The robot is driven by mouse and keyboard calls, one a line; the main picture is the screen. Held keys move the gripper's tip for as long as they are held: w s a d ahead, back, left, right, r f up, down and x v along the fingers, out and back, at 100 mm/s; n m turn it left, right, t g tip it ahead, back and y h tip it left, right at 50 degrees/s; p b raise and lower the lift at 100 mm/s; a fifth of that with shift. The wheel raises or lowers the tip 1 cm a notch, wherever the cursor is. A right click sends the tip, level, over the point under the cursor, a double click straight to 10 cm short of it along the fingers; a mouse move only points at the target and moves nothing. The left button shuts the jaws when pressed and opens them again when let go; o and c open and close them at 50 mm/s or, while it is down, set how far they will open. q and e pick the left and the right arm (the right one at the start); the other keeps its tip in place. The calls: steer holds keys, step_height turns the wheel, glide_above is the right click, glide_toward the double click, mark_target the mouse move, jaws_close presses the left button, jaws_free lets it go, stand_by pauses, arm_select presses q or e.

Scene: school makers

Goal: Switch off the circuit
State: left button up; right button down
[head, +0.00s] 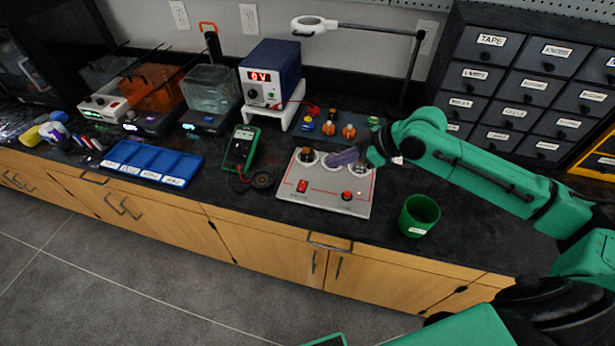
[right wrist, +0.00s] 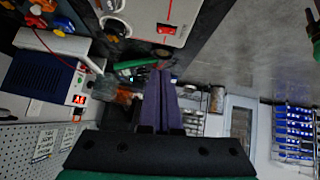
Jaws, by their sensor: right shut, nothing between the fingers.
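A light grey circuit panel (head: 325,203) lies on the dark bench, with round dials along its back edge. It has a red rocker switch (head: 302,185) at front left and a red round button (head: 347,196) at front right. The panel also shows at the top of the right wrist view (right wrist: 150,12), with a red switch (right wrist: 166,29) at its edge. My right gripper (head: 335,159) has purple fingers and is shut and empty. It is over the back part of the panel and hides some of the dials; contact cannot be told. My left gripper is not in view.
A blue power supply (head: 270,75) reading "0V" stands on a white riser behind the panel. A green multimeter (head: 241,150) and blue tray (head: 152,163) lie left. A green cup (head: 419,215) stands right, and a black lamp arm (head: 410,70) rises behind.

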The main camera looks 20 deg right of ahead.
steer(key=p, duration=0.2)
glide_above(302, 186)
steer(key=s+d, duration=0.1)
steer(key=d, duration=0.1)
step_height(302, 186, down, 7)
steer(key=shift+r, duration=0.2)
steer(key=f, duration=0.4)
steer(key=shift+w+a, duration=0.1)
steer(key=shift+w, duration=0.25)
steer(key=shift+f, duration=0.25)
